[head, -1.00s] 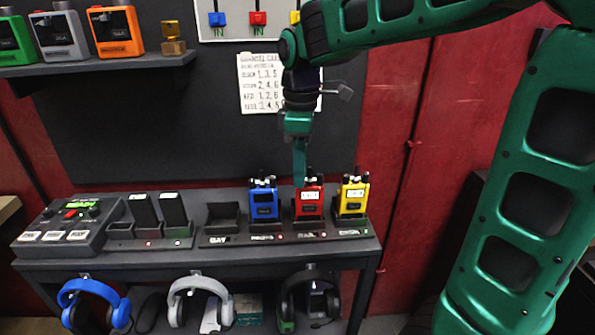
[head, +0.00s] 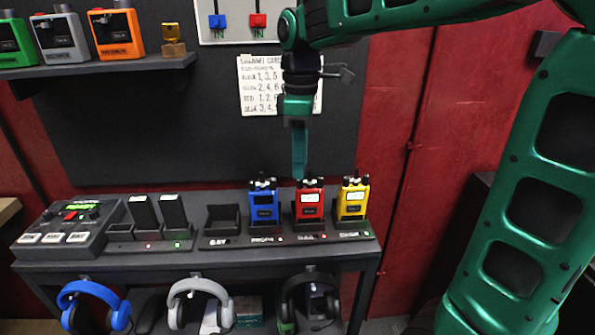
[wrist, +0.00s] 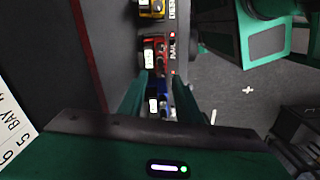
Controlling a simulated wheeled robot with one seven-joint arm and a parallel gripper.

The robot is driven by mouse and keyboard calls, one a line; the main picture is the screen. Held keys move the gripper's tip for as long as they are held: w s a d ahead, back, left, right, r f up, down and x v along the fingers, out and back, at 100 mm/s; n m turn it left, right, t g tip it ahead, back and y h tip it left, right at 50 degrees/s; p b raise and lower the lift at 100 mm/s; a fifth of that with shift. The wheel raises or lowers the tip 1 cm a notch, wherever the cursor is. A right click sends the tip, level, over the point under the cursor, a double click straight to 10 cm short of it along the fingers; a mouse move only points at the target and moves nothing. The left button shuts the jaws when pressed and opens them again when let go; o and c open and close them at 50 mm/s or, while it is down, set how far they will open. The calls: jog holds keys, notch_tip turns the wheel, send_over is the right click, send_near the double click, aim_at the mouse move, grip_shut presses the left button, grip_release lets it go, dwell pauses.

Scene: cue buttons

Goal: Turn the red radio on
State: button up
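The red radio (head: 309,204) stands upright in the dock on the shelf, between a blue radio (head: 263,203) and a yellow radio (head: 352,200). Its small screen looks pale and lit; the writing is too small to read. My gripper (head: 299,176) points down just above the red radio's top left side, seemingly apart from it. In the wrist view, the fingers (wrist: 157,75) have a gap between them with nothing held. The red radio (wrist: 152,52) shows just beyond the tips, and the blue radio (wrist: 158,100) shows between the fingers.
A control box (head: 65,228) with a green display and several white buttons sits at the shelf's left. An empty dock slot (head: 222,218) lies left of the blue radio. Headphones (head: 200,300) hang below. An upper shelf (head: 100,66) holds more radios.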

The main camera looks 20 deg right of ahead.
notch_tip(320, 180, up, 7)
jog(key=shift+w+r, duration=0.15)
dwell(0.4)
